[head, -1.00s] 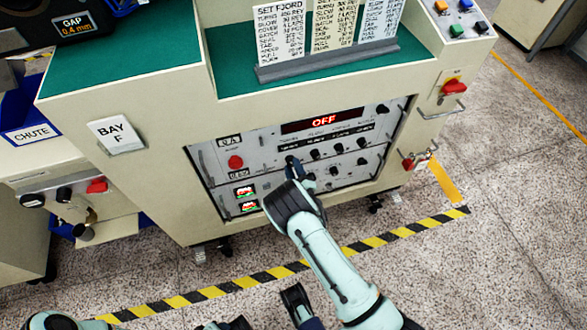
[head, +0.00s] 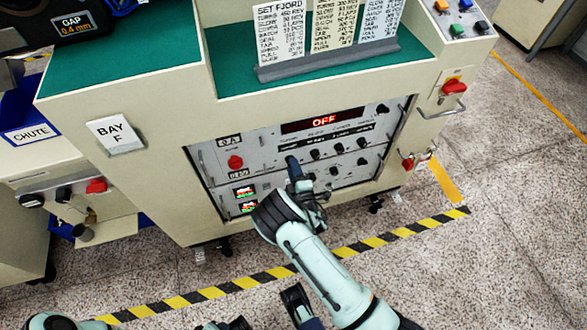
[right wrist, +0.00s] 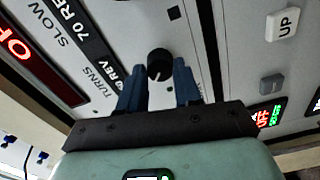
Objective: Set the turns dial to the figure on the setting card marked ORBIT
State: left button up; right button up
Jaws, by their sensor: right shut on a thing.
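The turns dial (right wrist: 158,64) is a round black knob on the grey panel, beside the printed word TURNS in the right wrist view. My right gripper (right wrist: 160,88) has its blue fingers on either side of this knob, shut on it. In the head view my right gripper (head: 293,167) reaches the panel and hides the dial. The strip (right wrist: 75,27) beside the knob shows a figure ending in 0 REV, partly hidden by a finger. Setting cards stand on top; the left card (head: 280,30) reads SET FJORD. Other card titles are cut off, so ORBIT cannot be picked out.
A red display (head: 323,121) reads OFF above a row of black knobs. A red knob (head: 235,162) sits at the panel's left. Panel handles flank the controls. Dark gripper parts of mine (head: 298,303) show at the bottom edge, over open floor.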

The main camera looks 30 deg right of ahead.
dwell(0.3)
jog(key=o, duration=1)
jog(key=shift+o, duration=0.2)
jog(key=shift+s, duration=0.1)
pick_arm(q)
jog(key=shift+g, duration=0.5)
jog(key=s, duration=0.1)
jog(key=s+d+r+p, duration=0.1)
jog(key=s+r+p, duration=0.1)
jog(key=shift+d+r, duration=0.25)
pick_arm(e)
jog(key=v, duration=1.3)
jog(key=shift+s, duration=0.15)
